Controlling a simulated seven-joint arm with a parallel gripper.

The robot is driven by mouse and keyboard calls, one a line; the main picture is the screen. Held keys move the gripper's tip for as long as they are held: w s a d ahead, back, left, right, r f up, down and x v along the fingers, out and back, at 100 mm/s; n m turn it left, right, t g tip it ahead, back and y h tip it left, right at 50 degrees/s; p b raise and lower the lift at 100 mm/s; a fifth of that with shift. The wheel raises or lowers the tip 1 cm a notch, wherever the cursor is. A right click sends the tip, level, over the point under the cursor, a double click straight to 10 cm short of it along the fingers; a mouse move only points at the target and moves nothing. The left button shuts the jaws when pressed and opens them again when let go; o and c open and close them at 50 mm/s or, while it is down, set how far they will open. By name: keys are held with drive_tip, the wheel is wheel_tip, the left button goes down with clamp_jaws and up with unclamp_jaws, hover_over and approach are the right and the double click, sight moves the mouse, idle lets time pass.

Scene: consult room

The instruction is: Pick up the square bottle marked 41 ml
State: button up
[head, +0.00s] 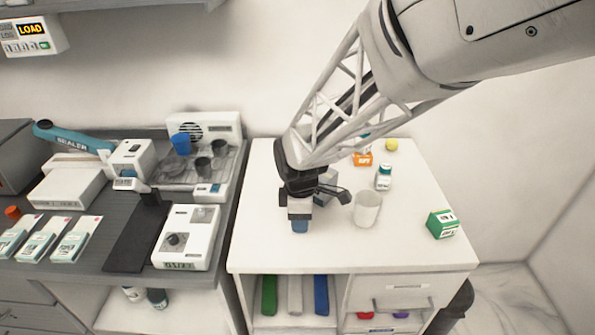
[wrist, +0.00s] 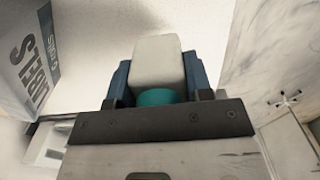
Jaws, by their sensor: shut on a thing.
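My gripper (head: 300,226) is low over the white table, left of its middle. In the wrist view my gripper (wrist: 157,85) is shut on a pale, square-sided bottle (wrist: 158,60) with a teal cap (wrist: 163,97) facing the camera. The blue fingers press on its two sides. No marking shows on the faces in view, so I cannot read 41 ml. In the head view the gripper hides the bottle, and I cannot tell whether it touches the table. Another white bottle (head: 384,178) with a dark teal cap and a label stands further back to the right.
A white cup (head: 367,208) stands right of my gripper. A labels box (wrist: 30,62) is close on the left in the wrist view.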

drive_tip(key=s+d, duration=0.2)
drive_tip(key=s, duration=0.4)
drive_tip(key=s+d+r, duration=0.1)
drive_tip(key=s+d, duration=0.1)
drive_tip(key=s, duration=0.5)
drive_tip(key=shift+s+d+r, duration=0.15)
drive_tip(key=shift+s+d, duration=0.1)
drive_tip(key=shift+d, duration=0.05)
idle(0.4)
